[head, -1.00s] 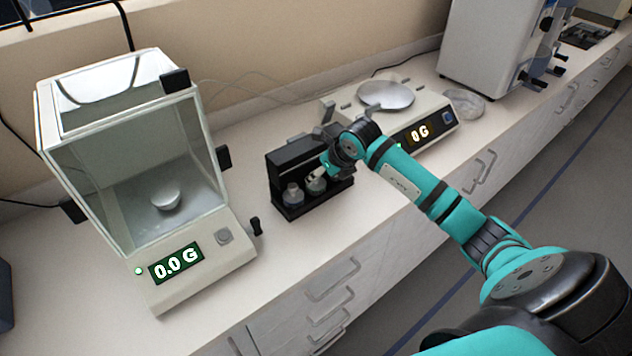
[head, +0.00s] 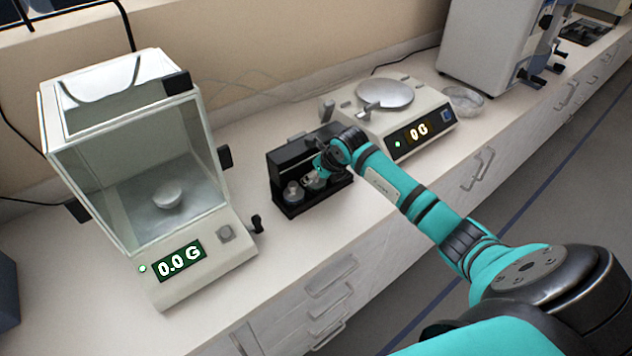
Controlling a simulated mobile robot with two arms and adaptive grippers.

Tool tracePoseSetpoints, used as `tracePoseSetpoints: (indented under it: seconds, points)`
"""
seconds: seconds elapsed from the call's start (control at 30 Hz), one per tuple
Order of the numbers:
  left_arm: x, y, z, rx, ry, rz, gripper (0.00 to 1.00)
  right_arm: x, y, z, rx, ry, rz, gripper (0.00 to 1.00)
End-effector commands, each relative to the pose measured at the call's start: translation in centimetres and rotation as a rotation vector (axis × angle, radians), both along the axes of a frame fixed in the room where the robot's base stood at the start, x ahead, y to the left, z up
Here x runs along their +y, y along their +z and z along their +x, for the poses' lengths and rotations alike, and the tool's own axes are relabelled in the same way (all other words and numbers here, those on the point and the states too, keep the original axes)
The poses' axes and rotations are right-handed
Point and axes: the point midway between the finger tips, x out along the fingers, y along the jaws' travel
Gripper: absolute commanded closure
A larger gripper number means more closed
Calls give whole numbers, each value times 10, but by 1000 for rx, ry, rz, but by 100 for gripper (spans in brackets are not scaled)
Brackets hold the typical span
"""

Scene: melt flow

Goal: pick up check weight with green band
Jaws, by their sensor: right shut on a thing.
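A black rack (head: 289,207) stands on the bench, with small metal check weights in it. One weight (head: 292,190) shows at the left of the rack. My right gripper (head: 316,177) is at the front of the rack, shut on a second weight (head: 314,184) beside the first. The arm and fingers partly hide this weight, and its band colour is too small to make out. The right end of the rack is behind my gripper. My left gripper is not in view.
An enclosed glass balance (head: 205,262) reading 0.0 G stands left of the rack. An open-pan balance (head: 431,131) reading 0 G stands behind and to the right, near a clear dish (head: 465,100). The bench front edge is close below the rack.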

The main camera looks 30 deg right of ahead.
Motion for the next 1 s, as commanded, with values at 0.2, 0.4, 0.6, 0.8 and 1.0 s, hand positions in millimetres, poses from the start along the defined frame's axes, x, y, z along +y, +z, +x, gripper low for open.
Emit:
tracePoseSetpoints:
  seconds: [0.2, 0.4, 0.6, 0.8, 1.0]
  points:
    - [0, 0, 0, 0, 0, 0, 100, 0, 2, 1, -4, 1, 1, 100]
    - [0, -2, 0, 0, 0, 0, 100, 0, 5, 1, -5, 1, 0, 100]
    - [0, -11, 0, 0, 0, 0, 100, 0, 22, 1, -7, 1, -1, 100]
    - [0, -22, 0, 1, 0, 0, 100, -12, 34, -14, -1, -2, -5, 100]
    - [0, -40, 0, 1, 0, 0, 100, -40, 37, -56, 0, -2, -8, 100]
